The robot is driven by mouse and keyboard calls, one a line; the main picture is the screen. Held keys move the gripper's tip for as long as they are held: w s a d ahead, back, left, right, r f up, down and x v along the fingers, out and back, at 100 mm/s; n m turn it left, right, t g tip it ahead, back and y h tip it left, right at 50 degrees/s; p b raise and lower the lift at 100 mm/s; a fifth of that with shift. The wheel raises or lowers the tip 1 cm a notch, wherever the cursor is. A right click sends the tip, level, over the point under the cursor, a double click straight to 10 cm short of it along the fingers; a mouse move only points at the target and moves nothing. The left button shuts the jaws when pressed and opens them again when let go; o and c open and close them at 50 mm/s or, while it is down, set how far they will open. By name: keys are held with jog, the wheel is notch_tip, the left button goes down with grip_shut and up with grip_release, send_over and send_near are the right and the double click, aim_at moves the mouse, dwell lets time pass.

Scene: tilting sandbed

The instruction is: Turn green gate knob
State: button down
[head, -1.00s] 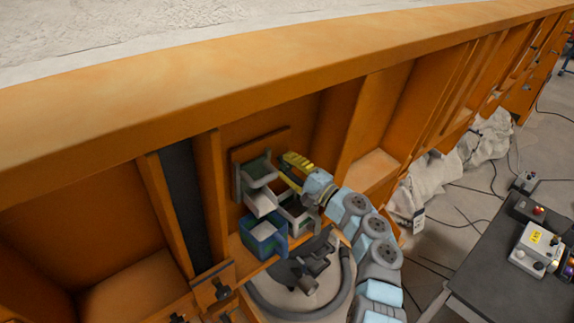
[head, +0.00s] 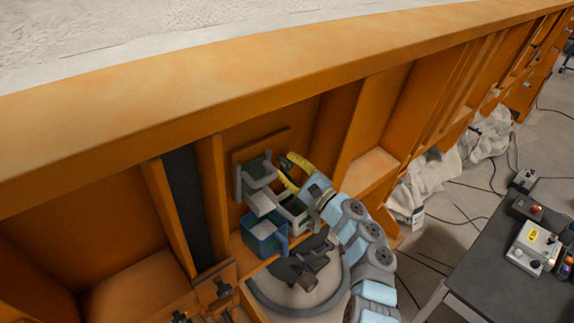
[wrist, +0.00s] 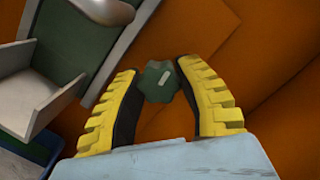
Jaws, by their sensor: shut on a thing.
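In the head view my gripper (head: 284,166) reaches in from the right, beside the grey-green gate housing (head: 243,184), and the fingers mostly hide the knob there. Part of the housing also shows at the upper left of the wrist view (wrist: 122,37).
A pale chute (head: 262,203) juts from the housing above a blue bin (head: 266,244). A grey-green box stands beside the bin, close under my wrist. Orange posts (head: 338,125) stand on both sides of this bay. An orange beam (head: 300,72) runs above.

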jog(key=shift+f, duration=0.2)
jog(key=c, duration=1)
grip_release()
jog(key=shift+w, duration=0.1)
jog(key=o, duration=0.4)
jog(key=shift+r, duration=0.1)
jog(key=shift+d, duration=0.1)
jog(key=v, duration=1.2)
